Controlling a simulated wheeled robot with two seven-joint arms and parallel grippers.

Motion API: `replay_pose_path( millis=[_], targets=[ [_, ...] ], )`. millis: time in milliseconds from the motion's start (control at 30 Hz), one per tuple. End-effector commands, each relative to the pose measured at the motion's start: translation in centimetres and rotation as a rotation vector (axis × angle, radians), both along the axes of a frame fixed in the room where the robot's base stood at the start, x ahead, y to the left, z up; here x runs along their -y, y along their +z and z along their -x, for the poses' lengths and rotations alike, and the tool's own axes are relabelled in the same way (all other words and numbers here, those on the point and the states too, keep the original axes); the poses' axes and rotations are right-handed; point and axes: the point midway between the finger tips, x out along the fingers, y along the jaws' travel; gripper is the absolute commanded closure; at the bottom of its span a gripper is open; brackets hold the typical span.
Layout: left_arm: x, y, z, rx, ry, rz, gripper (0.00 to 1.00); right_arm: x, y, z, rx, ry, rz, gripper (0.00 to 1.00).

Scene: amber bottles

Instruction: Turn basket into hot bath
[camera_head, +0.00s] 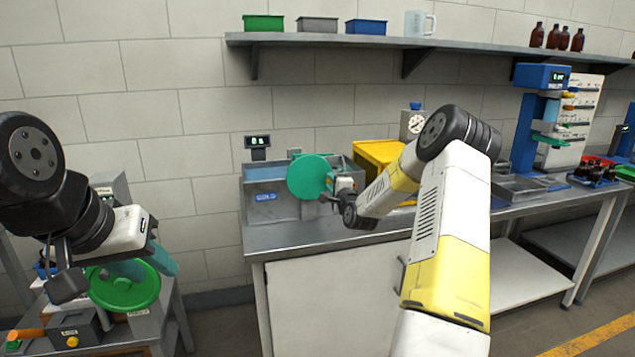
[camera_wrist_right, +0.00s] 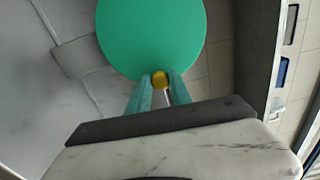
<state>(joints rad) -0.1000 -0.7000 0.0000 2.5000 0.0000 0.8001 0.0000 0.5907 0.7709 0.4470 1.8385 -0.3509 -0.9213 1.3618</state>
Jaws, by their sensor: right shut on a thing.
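My right gripper (camera_head: 328,185) is shut on a yellow knob (camera_wrist_right: 160,80) at the edge of a round green disc (camera_head: 308,177). The disc, possibly the basket's face, fills the top middle of the right wrist view (camera_wrist_right: 152,35). It is held upright in front of a grey metal bath (camera_head: 268,207) with a blue label that seems to read COLD. Whether it touches the bath, and what lies behind it, I cannot tell. My left gripper (camera_head: 147,266) is over the left bench with its teal fingers apart, above a green round dish (camera_head: 125,295). I cannot make out a hot bath for sure.
A small display (camera_head: 258,142) stands behind the bath. A yellow bin (camera_head: 378,153) and a dial gauge (camera_head: 413,122) are to its right. A shelf (camera_head: 450,43) with trays, a jug and brown bottles runs above. A control box (camera_head: 75,328) stands at lower left.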

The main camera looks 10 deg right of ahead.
Motion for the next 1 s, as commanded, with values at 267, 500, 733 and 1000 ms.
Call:
replay_pose_path(
  millis=[267, 500, 733, 1000],
  targets=[
    [0.00, 0.00, 0.00, 0.000, 0.000, 0.000, 0.64, 0.09, -0.52, 0.07, -0.006, -0.002, -0.047, 1.00],
    [0.00, 0.00, 0.00, 0.000, 0.000, 0.000, 0.64, 0.05, -0.54, 0.06, -0.006, -0.001, -0.055, 1.00],
    [0.00, 0.00, 0.00, 0.000, 0.000, 0.000, 0.64, 0.03, -0.52, 0.06, -0.005, -0.001, -0.054, 1.00],
    [0.00, 0.00, 0.00, 0.000, 0.000, 0.000, 0.64, 0.00, -0.42, 0.03, -0.003, 0.000, -0.054, 0.53]
  ],
)
